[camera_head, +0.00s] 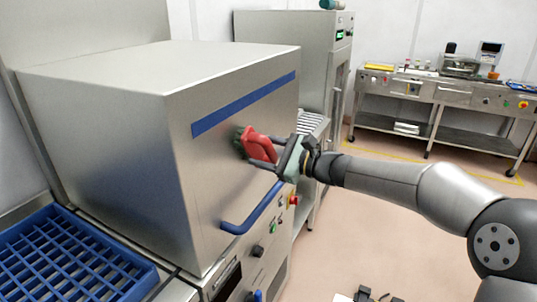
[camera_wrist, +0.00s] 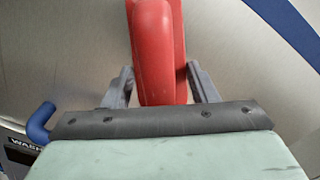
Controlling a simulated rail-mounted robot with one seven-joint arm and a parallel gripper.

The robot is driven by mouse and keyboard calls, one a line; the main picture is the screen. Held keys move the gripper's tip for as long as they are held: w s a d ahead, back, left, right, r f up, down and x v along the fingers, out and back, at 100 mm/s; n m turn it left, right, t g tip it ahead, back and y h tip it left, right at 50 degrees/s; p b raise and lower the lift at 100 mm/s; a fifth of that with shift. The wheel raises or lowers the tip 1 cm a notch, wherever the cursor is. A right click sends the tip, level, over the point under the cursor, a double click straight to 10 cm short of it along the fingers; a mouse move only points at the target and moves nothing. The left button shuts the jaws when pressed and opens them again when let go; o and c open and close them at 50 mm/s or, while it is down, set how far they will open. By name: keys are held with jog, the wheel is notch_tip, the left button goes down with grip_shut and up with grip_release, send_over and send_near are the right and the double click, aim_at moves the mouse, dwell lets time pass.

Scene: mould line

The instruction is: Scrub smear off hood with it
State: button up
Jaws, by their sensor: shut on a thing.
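The hood (camera_head: 120,140) is a large brushed-steel box with a blue stripe across its front face. My gripper (camera_head: 275,150) is in front of that face, shut on the red handle of a scrubber (camera_head: 258,146). The scrubber's dark green pad faces the hood, below the stripe; it is at or very near the steel, and I cannot tell if it touches. In the wrist view the red handle (camera_wrist: 155,50) stands between the two grey fingers and hides the pad. I cannot make out a smear; the scrubber may cover it.
A blue bar handle (camera_head: 255,208) juts from the hood's lower front, below my gripper. A blue rack (camera_head: 70,258) lies at the left. A steel cabinet (camera_head: 290,55) stands behind, and a bench (camera_head: 440,92) is at the back right. Floor to the right is open.

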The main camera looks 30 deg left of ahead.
jog(key=shift+s+d+f+b, duration=0.1)
jog(key=shift+s+f+b, duration=0.05)
jog(key=shift+s+b, duration=0.85)
jog(key=shift+s+d+r+b, duration=0.1)
jog(key=shift+s+b, duration=0.15)
jog(key=shift+s, duration=0.2)
jog(key=shift+s+d+r+b, duration=0.1)
jog(key=shift+s+b, duration=0.1)
jog(key=shift+s, duration=0.25)
jog(key=shift+w+d+b, duration=0.2)
jog(key=shift+d+b, duration=0.05)
jog(key=shift+d, duration=1.25)
jog(key=shift+w+d+b, duration=0.2)
jog(key=shift+d+b, duration=0.05)
jog(key=shift+d, duration=1.2)
jog(key=shift+d, duration=0.1)
jog(key=shift+w+d, duration=0.2)
jog(key=shift+d, duration=1.2)
jog(key=shift+f, duration=0.1)
